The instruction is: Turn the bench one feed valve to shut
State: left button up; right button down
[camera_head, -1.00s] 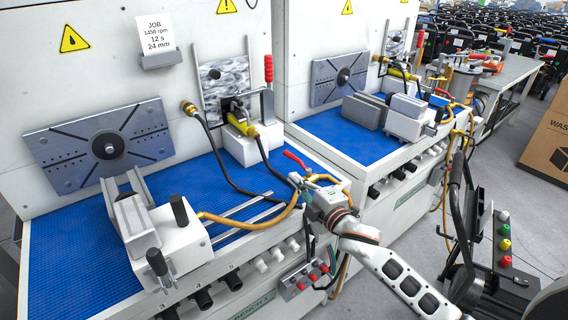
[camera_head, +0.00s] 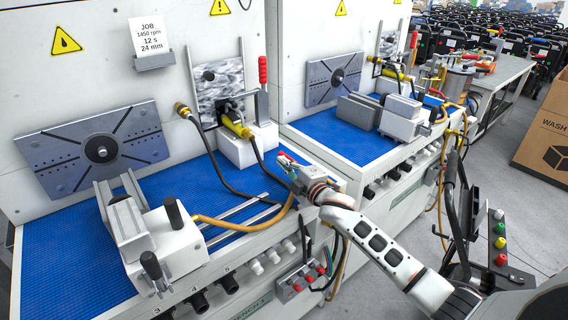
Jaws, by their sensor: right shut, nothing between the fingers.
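The feed valve of the near bench is at the bench's right front corner, where a yellow hose (camera_head: 232,226) leads. Only a small part of its red lever (camera_head: 287,158) shows; my right gripper hides most of the valve. My right gripper (camera_head: 284,165) is shut and empty at the lever, over the bench's front edge. I cannot tell whether its fingers touch the lever. The lever's exact angle is hidden. My left gripper is not in view.
The near bench has a blue mat (camera_head: 75,262), a white clamp block (camera_head: 170,245) and a slotted plate (camera_head: 98,150). A switch box (camera_head: 297,283) hangs below the front edge. A second bench (camera_head: 345,138) stands to the right. A cardboard box (camera_head: 546,135) is on the floor.

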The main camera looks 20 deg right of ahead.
jog(key=shift+w+d, duration=0.5)
jog(key=shift+d, duration=0.15)
pick_arm(q)
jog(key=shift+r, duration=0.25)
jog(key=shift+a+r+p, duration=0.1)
jog(key=shift+p, duration=0.2)
